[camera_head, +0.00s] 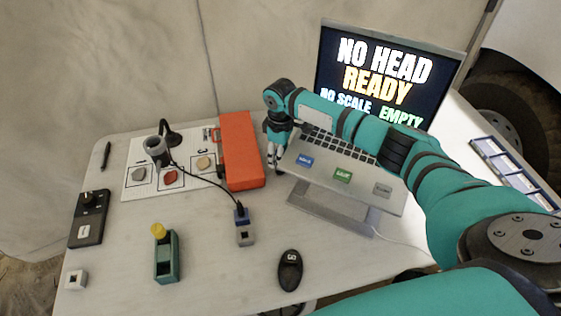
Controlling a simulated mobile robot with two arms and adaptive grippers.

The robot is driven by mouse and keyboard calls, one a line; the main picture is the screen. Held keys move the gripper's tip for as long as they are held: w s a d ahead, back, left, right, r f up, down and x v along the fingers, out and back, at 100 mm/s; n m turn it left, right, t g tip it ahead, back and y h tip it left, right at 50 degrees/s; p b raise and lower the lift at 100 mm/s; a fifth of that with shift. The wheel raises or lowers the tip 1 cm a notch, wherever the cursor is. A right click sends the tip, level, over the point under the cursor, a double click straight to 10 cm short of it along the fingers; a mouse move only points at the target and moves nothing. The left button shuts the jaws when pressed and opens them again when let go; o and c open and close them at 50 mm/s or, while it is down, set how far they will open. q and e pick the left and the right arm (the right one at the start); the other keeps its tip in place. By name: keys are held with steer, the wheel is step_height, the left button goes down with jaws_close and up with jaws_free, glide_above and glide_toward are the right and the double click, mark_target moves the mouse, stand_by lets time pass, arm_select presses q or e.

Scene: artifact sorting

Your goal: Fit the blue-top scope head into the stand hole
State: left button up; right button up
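The blue-top scope head (241,214) stands upright at the middle of the table, on or in a small grey block (245,238). A thin dark cable runs from it toward the stand. The stand (169,135) is dark and curved, with a grey ring-like holder (155,146) over a white sheet; I cannot see clearly into its hole. My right gripper (274,164) points down between the orange box and the laptop, behind and to the right of the scope head and apart from it. Its fingertips are too small to judge. My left gripper is out of view.
An orange box (241,150) stands beside the white sheet (133,182) with stone samples. A laptop (372,190) reads "NO HEAD READY". A teal holder (166,258) with a yellow top, a black knob box (87,222) and a mouse (290,270) occupy the front.

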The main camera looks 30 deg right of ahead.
jaws_close()
steer(key=shift+r, duration=0.1)
